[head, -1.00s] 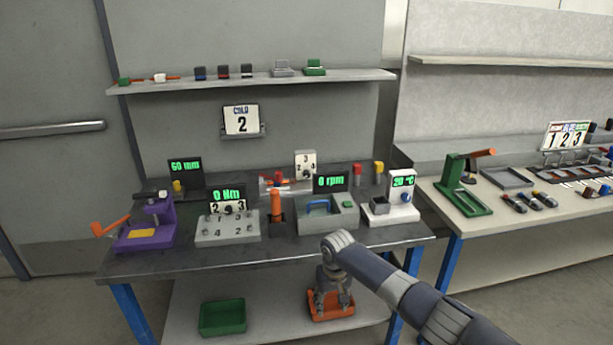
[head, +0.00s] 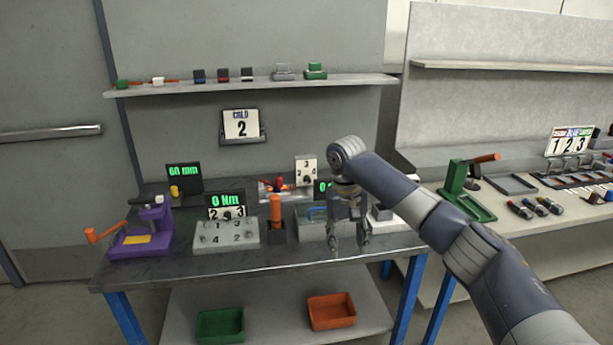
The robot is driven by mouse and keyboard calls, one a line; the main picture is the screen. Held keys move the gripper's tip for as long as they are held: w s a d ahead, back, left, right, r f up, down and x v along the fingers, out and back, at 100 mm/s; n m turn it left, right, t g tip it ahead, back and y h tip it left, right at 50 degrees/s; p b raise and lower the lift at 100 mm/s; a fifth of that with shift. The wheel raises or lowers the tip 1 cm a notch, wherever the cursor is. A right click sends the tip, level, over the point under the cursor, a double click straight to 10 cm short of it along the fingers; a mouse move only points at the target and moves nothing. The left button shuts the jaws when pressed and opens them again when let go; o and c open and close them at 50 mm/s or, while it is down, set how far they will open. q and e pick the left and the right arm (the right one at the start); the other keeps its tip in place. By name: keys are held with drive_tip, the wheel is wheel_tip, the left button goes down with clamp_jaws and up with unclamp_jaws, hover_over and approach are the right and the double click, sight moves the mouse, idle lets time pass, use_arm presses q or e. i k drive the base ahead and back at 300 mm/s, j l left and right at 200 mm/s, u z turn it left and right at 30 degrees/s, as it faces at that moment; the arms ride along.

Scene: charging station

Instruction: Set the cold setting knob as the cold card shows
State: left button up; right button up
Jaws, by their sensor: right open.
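The cold card (head: 240,124) hangs on the back panel and shows a 2. A small white panel with digits and a dark knob (head: 306,171) stands at the back of the bench; I cannot tell if it is the cold setting knob or where it points. My right gripper (head: 349,243) is open and empty, pointing down above the front of the bench, in front of the grey-green machine. My right arm and gripper hide most of that machine, its rpm display and the white temperature unit. My left gripper is out of view.
On the dark bench (head: 180,271) stand a purple press (head: 145,232), a grey numbered block (head: 226,234) and an orange-handled tool (head: 276,215). Green (head: 220,325) and orange (head: 331,311) bins sit on the lower shelf. A second bench is at the right. The bench's front strip is clear.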

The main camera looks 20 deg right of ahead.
sight(306, 179)
drive_tip(key=i+l, duration=0.15)
drive_tip(key=i, duration=0.3)
drive_tip(key=i+l, duration=0.2)
drive_tip(key=i, duration=0.3)
drive_tip(key=i+l, duration=0.15)
drive_tip(key=i, duration=0.3)
drive_tip(key=i+l, duration=0.15)
drive_tip(key=i, duration=0.3)
